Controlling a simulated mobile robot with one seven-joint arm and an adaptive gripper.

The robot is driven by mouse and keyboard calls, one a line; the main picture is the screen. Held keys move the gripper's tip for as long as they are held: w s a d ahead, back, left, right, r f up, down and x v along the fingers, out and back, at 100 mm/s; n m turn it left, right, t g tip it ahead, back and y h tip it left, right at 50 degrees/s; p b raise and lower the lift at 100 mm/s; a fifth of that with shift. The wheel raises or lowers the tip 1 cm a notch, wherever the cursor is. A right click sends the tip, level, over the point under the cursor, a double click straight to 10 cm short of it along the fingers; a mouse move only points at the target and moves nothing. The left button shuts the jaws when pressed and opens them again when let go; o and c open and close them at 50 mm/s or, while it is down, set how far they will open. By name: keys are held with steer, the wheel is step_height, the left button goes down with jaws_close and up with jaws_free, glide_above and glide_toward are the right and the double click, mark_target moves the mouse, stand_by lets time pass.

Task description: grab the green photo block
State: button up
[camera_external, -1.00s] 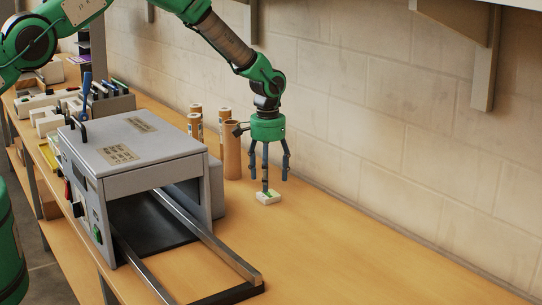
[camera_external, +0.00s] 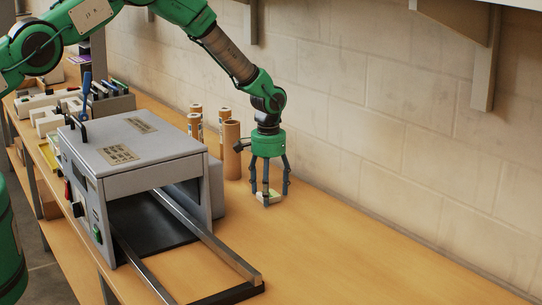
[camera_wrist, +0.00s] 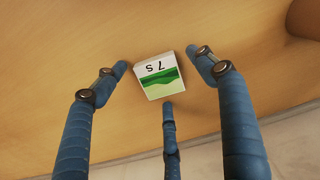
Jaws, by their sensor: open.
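The green photo block (camera_wrist: 160,77) is a small white block with a green picture and dark marks on its top. It lies on the wooden bench and shows in the middle of the wrist view, between the three blue fingers of my gripper (camera_wrist: 157,82). The fingers are spread around it, with gaps visible at both sides. In the external view my gripper (camera_external: 268,196) points straight down over the block (camera_external: 263,195), fingertips close to the bench. The fingers partly hide the block there.
The grey roll laminator (camera_external: 138,160) stands left of my gripper, its rails (camera_external: 215,250) reaching forward. Several brown cardboard tubes (camera_external: 232,150) stand just behind and left. The block wall (camera_external: 400,140) rises behind the bench. The bench (camera_external: 370,255) is clear to the right.

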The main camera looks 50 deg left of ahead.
steer(key=c, duration=1.5)
steer(key=shift+o, duration=0.2)
steer(key=shift+r, duration=0.15)
step_height(320, 180, up, 10)
steer(key=b, duration=0.1)
